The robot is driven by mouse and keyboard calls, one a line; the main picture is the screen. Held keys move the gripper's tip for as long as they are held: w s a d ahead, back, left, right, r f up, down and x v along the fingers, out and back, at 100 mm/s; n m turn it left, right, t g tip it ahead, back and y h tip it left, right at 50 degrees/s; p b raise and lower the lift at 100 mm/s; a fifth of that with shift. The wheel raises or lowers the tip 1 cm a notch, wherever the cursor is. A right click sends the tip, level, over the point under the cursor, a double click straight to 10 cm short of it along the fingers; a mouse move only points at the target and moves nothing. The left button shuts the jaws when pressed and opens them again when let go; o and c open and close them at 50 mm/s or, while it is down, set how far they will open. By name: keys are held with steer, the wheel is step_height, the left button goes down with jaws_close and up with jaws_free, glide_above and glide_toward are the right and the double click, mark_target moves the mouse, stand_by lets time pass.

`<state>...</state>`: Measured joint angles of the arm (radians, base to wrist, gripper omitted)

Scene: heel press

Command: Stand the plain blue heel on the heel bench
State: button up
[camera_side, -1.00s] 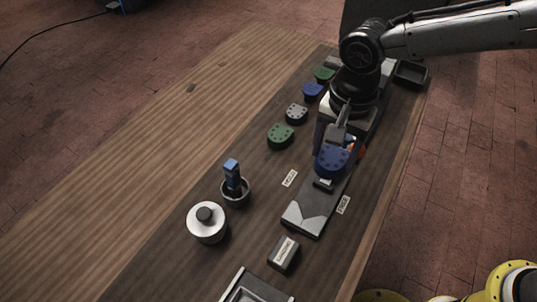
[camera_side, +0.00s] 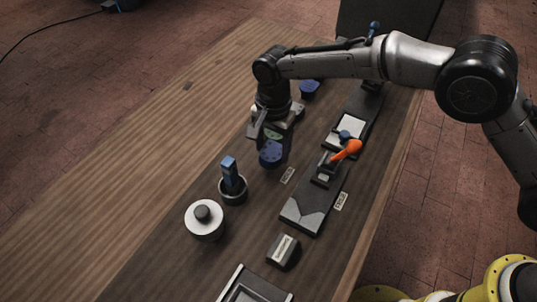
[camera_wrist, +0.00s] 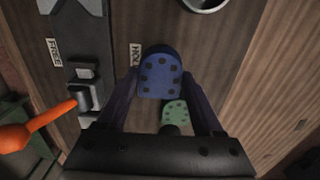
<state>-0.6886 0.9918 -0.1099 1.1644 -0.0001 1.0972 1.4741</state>
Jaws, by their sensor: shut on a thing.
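A blue heel (camera_side: 270,153) with dark dots on its face is held by my gripper (camera_side: 271,138) over the dark strip of the table (camera_side: 160,245). In the wrist view the blue heel (camera_wrist: 160,75) sits between the two fingers of my gripper (camera_wrist: 163,95). A green dotted heel (camera_wrist: 175,112) lies just beside and below it there. Whether the held heel touches the table is hard to tell. Another blue heel (camera_side: 309,89) stands farther back. No part is clearly marked as the heel bench.
A cup with a blue-handled tool (camera_side: 232,185), a round white-topped pot (camera_side: 205,220), a small block (camera_side: 284,250) and a tray (camera_side: 250,285) stand nearer. The left wood is clear.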

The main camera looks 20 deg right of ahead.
mark_target(268, 157)
steer(key=shift+w+a+f, duration=0.3)
steer(key=shift+w+f, duration=0.05)
steer(key=shift+f, duration=0.25)
steer(key=shift+w+f, duration=0.1)
steer(key=shift+f, duration=1.45)
steer(key=shift+f, duration=0.1)
steer(key=o, duration=1.4)
step_height(268, 157, up, 12)
steer(key=shift+r, duration=0.1)
